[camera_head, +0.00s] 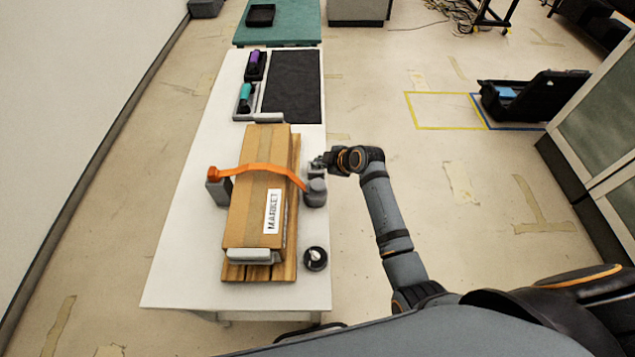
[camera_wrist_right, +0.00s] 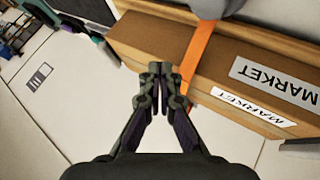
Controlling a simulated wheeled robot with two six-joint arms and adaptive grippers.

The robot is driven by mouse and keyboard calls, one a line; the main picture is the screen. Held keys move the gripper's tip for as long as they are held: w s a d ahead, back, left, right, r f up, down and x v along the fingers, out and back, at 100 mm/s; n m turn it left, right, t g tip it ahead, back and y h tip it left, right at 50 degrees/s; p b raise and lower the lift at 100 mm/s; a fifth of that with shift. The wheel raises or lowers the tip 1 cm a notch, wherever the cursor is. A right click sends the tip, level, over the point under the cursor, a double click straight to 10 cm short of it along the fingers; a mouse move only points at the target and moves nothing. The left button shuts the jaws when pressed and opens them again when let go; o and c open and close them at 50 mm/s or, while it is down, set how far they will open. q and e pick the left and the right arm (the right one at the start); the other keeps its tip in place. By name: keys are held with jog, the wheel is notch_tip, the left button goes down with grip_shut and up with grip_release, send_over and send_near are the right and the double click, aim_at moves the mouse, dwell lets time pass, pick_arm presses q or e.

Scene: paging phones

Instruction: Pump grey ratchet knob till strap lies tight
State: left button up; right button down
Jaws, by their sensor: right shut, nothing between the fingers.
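A brown box (camera_head: 250,205) with a MARKET label lies on a wooden slatted base on the white table. An orange strap (camera_head: 262,168) crosses over it in a raised arch, from a grey post (camera_head: 219,190) at left to the grey ratchet (camera_head: 316,193) at right. The strap also shows in the right wrist view (camera_wrist_right: 200,62), running down from a grey part (camera_wrist_right: 208,8) at the top edge. My right gripper (camera_head: 318,166) is shut and empty just beyond the ratchet; its closed fingertips show in the wrist view (camera_wrist_right: 160,68). My left gripper is out of view.
A round black item with a white top (camera_head: 315,258) stands at the table's near right. Purple (camera_head: 254,58) and teal (camera_head: 246,92) handheld items sit in holders beside a dark mat (camera_head: 292,88) at the far end.

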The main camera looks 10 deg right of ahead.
aim_at(320, 185)
jog(key=f+b, duration=0.3)
jog(key=f, duration=0.1)
jog(key=shift+w+a+f+b, duration=0.1)
jog(key=shift+w+f+b, duration=0.1)
jog(key=shift+b, duration=0.15)
notch_tip(320, 185, down, 4)
jog(key=b, duration=0.3)
jog(key=shift+f+b, duration=0.15)
jog(key=shift+b, duration=0.25)
jog(key=shift+f, duration=0.25)
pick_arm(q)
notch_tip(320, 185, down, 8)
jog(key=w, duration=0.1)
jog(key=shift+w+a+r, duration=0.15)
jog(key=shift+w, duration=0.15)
pick_arm(e)
jog(key=shift+r, duration=0.1)
pick_arm(q)
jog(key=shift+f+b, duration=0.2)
jog(key=shift+b, duration=0.1)
pick_arm(e)
jog(key=shift+f, duration=0.45)
